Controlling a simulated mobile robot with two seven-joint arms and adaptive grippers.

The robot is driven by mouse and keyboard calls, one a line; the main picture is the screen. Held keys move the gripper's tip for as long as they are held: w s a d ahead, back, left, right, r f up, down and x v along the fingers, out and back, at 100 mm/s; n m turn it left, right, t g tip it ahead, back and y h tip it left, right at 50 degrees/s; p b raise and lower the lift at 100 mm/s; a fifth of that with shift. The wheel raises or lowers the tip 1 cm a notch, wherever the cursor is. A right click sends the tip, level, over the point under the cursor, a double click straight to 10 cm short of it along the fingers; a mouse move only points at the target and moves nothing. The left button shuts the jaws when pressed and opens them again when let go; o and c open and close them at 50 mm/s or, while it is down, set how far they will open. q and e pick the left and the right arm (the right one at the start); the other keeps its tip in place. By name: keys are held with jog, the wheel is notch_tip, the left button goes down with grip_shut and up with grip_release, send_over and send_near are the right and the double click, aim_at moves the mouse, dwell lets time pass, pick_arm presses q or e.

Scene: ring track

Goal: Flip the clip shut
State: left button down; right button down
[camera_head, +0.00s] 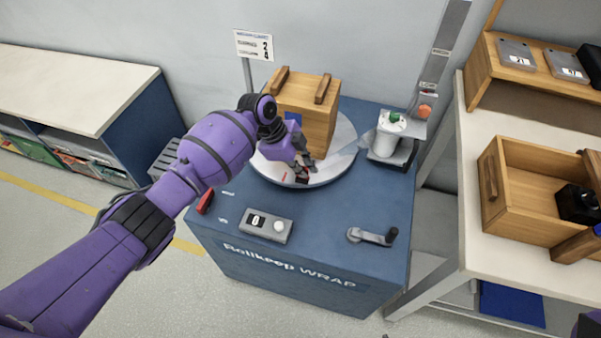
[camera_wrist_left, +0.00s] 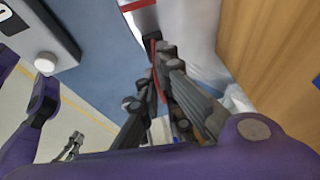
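The clip (camera_head: 301,178) is a small dark and red part at the front of the pale round turntable (camera_head: 331,173), mostly hidden by my left gripper. My left gripper (camera_head: 304,163) reaches down over the turntable's near edge, right at the clip, in front of the wooden crate (camera_head: 318,110). In the left wrist view the fingers (camera_wrist_left: 157,50) run close together towards their tips, and a thin red strip of the clip (camera_wrist_left: 154,72) shows between or just behind them. I cannot tell whether they pinch it.
A bench at right holds an open wooden box (camera_head: 530,204).

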pick_arm(q)
jog(key=shift+w+d+f+g+b, duration=0.15)
jog(key=shift+w+g+b, duration=0.1)
jog(key=shift+g+b, duration=0.2)
jog(key=shift+w+g+b, duration=0.1)
jog(key=shift+g+b, duration=0.15)
jog(key=shift+b, duration=0.05)
jog(key=shift+r, duration=0.2)
jog(key=c, duration=2)
grip_release()
jog(key=shift+y, duration=0.3)
jog(key=v, duration=1.2)
jog(key=shift+w, duration=0.15)
